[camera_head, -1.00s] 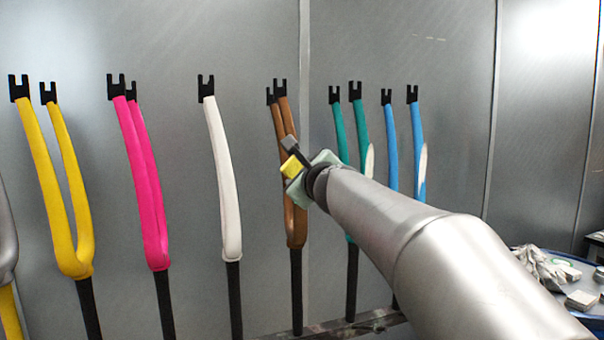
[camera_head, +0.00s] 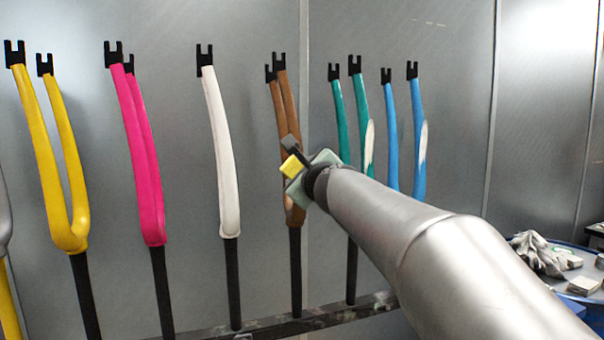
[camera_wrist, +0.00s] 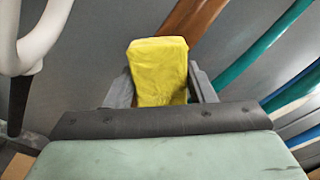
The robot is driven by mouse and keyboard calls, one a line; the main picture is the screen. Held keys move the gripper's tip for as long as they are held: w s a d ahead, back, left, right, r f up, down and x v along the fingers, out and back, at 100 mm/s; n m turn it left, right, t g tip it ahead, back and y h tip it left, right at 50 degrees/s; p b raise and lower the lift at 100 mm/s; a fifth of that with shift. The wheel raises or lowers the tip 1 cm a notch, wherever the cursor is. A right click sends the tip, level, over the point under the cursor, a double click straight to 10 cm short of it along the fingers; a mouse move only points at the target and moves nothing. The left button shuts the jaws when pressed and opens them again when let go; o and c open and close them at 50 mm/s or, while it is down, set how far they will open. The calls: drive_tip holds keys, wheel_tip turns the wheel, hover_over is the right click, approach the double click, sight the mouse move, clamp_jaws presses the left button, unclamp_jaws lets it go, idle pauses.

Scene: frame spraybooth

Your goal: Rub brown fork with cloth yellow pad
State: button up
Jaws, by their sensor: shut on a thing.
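The brown fork (camera_head: 279,105) stands upright in the row, its two prongs up and its dark tube below. A small pale area shows low on its brown part, partly hidden by my gripper. My gripper (camera_head: 291,157) is in front of the fork's lower prongs and shut on the yellow pad (camera_head: 290,167). In the wrist view the yellow pad (camera_wrist: 158,70) sits between both fingers, and the brown fork (camera_wrist: 197,22) passes behind its top right. I cannot tell whether pad and fork touch.
White (camera_head: 218,150), pink (camera_head: 135,150) and yellow (camera_head: 55,150) forks stand left. Teal (camera_head: 341,115) and blue (camera_head: 391,130) forks stand close on the right, with pale patches on teal and blue. A dark rail (camera_head: 262,330) runs below. A blue table (camera_head: 578,275) holds gloves and blocks.

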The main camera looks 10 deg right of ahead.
wheel_tip(320, 180, down, 3)
drive_tip(key=shift+s+r+b, duration=0.1)
drive_tip(key=shift+r+b, duration=0.1)
drive_tip(key=shift+b, duration=0.7)
drive_tip(key=shift+r, duration=0.1)
drive_tip(key=s, duration=0.6)
drive_tip(key=shift+d+r, duration=0.2)
drive_tip(key=shift+s, duration=0.1)
drive_tip(key=shift+s+d+r+p, duration=0.1)
drive_tip(key=shift+s+p, duration=0.3)
drive_tip(key=shift+s, duration=1)
